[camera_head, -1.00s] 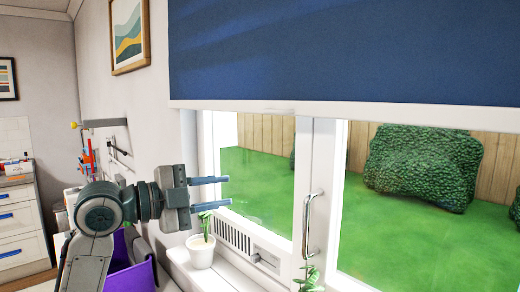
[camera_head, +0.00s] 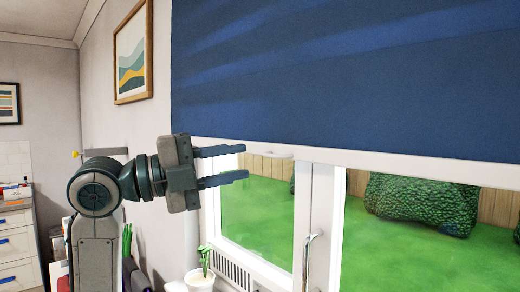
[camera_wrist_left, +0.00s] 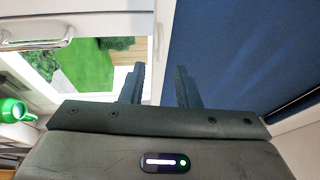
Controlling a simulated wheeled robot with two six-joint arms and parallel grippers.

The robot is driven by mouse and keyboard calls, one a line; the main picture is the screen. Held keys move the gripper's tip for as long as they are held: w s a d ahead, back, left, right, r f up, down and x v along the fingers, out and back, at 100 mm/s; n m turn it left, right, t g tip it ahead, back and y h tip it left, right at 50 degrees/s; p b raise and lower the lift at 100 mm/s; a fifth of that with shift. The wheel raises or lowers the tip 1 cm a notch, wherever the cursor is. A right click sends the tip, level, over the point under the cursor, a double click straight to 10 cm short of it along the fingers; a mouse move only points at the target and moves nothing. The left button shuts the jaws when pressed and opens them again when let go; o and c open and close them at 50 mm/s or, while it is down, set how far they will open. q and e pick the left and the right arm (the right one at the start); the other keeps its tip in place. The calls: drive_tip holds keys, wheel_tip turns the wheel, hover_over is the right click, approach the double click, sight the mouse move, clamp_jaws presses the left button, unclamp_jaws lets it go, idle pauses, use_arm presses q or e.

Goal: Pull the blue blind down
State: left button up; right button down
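The blue blind (camera_head: 340,80) hangs over the upper window, with a pale bar (camera_head: 400,170) along its bottom edge. My left gripper (camera_head: 245,162) is open and empty, its two fingers apart one above the other, at the left end of the bar. The upper finger overlaps the bar in the head view; I cannot tell if it touches. In the left wrist view the blind (camera_wrist_left: 240,50) fills the right side, and a white strip shows between the open fingers (camera_wrist_left: 160,80). My right gripper is not in view.
The window has a metal handle (camera_head: 308,255) on its frame. A white plant pot (camera_head: 200,280) stands on the sill below my gripper. A framed picture (camera_head: 133,50) hangs on the left wall. Drawers (camera_head: 18,255) stand at the far left.

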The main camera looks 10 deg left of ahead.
sight(271, 157)
use_arm(q)
drive_tip(key=p+x, duration=0.1)
drive_tip(key=x, duration=0.2)
drive_tip(key=shift+d+r, duration=0.1)
drive_tip(key=shift+r, duration=0.1)
drive_tip(key=shift+p+x, duration=0.45)
drive_tip(key=shift+x, duration=0.55)
drive_tip(key=shift+f, duration=0.2)
clamp_jaws()
